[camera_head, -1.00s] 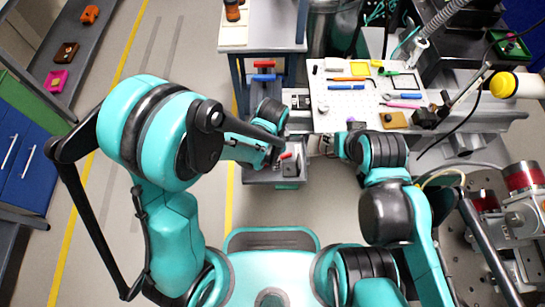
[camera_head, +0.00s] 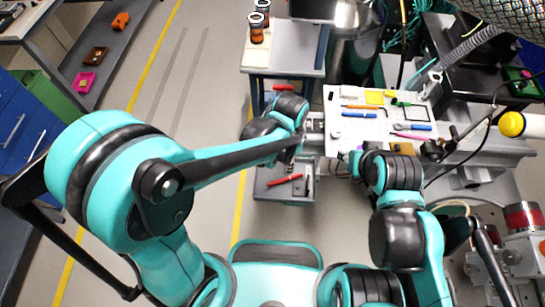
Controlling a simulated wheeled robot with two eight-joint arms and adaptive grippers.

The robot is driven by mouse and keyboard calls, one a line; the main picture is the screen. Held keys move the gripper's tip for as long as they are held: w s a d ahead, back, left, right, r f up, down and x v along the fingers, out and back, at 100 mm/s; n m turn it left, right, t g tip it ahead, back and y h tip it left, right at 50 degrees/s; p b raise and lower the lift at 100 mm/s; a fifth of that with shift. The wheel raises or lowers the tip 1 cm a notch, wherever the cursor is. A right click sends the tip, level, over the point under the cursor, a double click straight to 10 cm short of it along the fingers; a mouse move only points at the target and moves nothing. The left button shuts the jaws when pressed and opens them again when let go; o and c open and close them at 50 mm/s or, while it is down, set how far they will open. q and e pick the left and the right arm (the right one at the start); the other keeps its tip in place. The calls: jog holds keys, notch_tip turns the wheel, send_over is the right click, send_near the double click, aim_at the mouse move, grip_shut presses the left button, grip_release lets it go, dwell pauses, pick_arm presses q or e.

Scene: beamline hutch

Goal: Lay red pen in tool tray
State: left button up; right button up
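A red pen (camera_head: 285,179) lies on the grey tool tray (camera_head: 270,191), which is low in the middle of the view. The pen is slightly tilted across the tray's left half, beside a dark narrow item (camera_head: 309,178). No finger is seen touching it. My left arm reaches over from the left, with its wrist above and behind the tray. Its fingers are hidden behind the forearm. My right arm's wrist is right of the tray, below the white board. My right gripper (camera_head: 339,166) shows only in small part, apart from the pen, and its finger opening is not clear.
A white pegboard (camera_head: 345,128) with several pens and small tools lies right of centre. A cart (camera_head: 285,61) with orange-brown jars stands behind, with another red item (camera_head: 284,87) on its lower level. Shelves stand at the left. Open floor lies left of the tray.

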pick_arm(q)
jog(key=s+a+r+n+t, duration=0.2)
jog(key=a+r+n, duration=0.4)
jog(key=a, duration=0.3)
jog(key=s+a+r+n+t, duration=0.1)
jog(key=a+r+n+t, duration=0.4)
jog(key=a, duration=0.4)
jog(key=shift+s+a+r+n, duration=0.4)
jog(key=shift+r+n, duration=0.4)
jog(key=shift+n, duration=0.4)
